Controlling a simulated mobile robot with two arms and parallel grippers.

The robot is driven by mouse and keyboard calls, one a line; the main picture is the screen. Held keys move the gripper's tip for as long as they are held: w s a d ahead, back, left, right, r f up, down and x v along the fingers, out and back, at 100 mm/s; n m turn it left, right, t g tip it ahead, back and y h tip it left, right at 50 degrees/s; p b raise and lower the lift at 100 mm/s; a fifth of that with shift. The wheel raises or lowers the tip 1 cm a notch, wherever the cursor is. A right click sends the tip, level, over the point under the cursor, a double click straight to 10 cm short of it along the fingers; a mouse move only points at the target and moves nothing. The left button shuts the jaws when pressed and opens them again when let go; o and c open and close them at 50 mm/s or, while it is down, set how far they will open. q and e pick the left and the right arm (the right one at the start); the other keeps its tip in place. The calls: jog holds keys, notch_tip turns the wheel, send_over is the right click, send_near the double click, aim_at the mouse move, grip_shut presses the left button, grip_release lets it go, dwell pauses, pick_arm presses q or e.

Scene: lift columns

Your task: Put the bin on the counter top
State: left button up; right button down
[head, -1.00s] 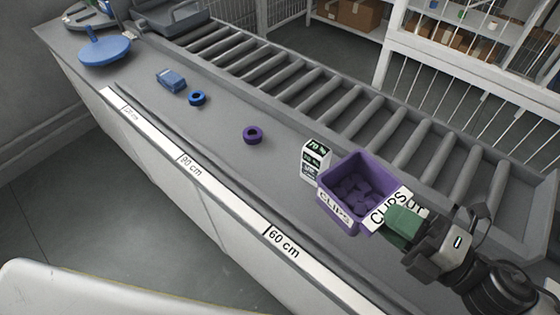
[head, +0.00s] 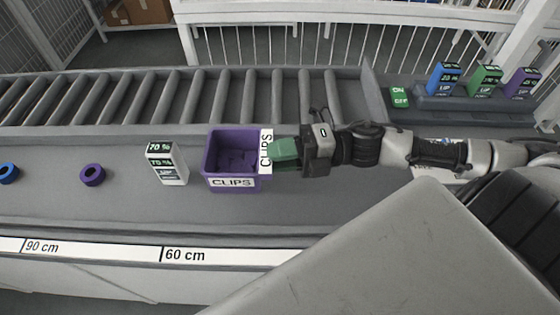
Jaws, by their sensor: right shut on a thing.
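The purple bin (head: 232,182), labelled CLIPS and holding purple pieces, is upright at the counter top (head: 110,205) in the head view. Its base looks to be on or very close to the surface; I cannot tell whether it touches. My right gripper (head: 280,150) reaches in from the right. Its green fingers are shut on the bin's right side, beside a white CLIPS label. The fingers hide part of that side. My left gripper is not in view.
A white 70 % box (head: 167,163) stands just left of the bin. Purple (head: 92,175) and blue (head: 8,173) rings lie farther left. A roller conveyor (head: 150,100) runs behind. Labelled blue, green and purple blocks (head: 485,80) stand at the back right. A measuring strip (head: 130,250) marks the front edge.

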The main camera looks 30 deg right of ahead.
jog(key=f, duration=0.1)
jog(key=w+d+f, duration=0.1)
jog(key=f, duration=0.3)
jog(key=shift+w+d+f, duration=0.2)
jog(key=shift+w, duration=0.2)
jog(key=shift+f, duration=0.1)
jog(key=shift+f, duration=0.1)
jog(key=c, duration=1)
grip_release()
jog(key=shift+o, duration=0.2)
jog(key=shift+d, duration=0.1)
jog(key=v, duration=1.2)
